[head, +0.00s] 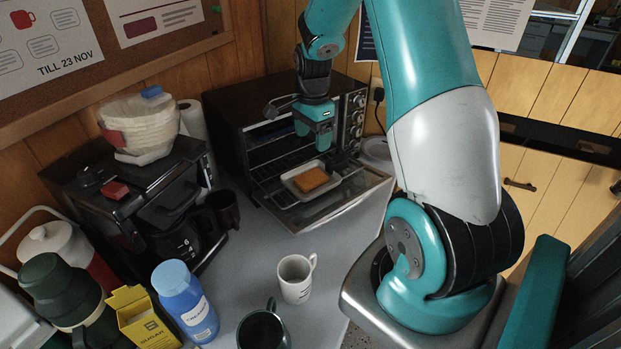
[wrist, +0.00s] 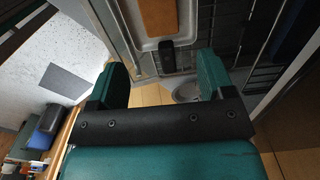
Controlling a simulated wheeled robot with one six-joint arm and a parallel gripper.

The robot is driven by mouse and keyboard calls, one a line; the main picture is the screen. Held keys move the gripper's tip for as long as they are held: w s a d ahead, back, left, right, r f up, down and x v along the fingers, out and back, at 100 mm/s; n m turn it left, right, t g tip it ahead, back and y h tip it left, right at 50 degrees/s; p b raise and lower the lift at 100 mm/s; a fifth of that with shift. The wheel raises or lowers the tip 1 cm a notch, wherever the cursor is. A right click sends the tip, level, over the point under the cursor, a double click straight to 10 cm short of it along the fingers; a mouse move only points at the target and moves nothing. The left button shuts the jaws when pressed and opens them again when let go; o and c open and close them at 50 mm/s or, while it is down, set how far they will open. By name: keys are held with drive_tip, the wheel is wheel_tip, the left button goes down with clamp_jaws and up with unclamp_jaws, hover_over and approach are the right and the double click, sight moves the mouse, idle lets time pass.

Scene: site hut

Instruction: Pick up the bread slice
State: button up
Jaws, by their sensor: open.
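The bread slice (head: 311,180) is a flat orange-brown square lying in a small white tray (head: 291,188). The tray rests on the opened door of the toaster oven (head: 230,107). My gripper (head: 321,143) is at the oven's mouth, just above and behind the slice, apart from it. In the wrist view my gripper (wrist: 165,85) is open with nothing between its fingers. The bread slice (wrist: 159,17) shows there beyond the fingertips, cut off by the top edge. A dark tab (wrist: 167,55) at the tray's near edge lies between the fingers and the slice.
A white mug (head: 296,279) and a dark mug (head: 262,328) stand on the counter in front. A coffee maker (head: 150,200), blue bottle (head: 186,300) and yellow box (head: 143,318) crowd the left. The counter between oven and white mug is clear.

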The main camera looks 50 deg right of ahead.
hover_over(311, 177)
drive_tip(key=f, duration=0.7)
drive_tip(key=shift+d+p, duration=0.2)
drive_tip(key=shift+p, duration=0.15)
drive_tip(key=shift+a+f+p, duration=0.2)
drive_tip(key=shift+f+p, duration=0.5)
drive_tip(key=shift+f, duration=1.9)
drive_tip(key=c, duration=0.7)
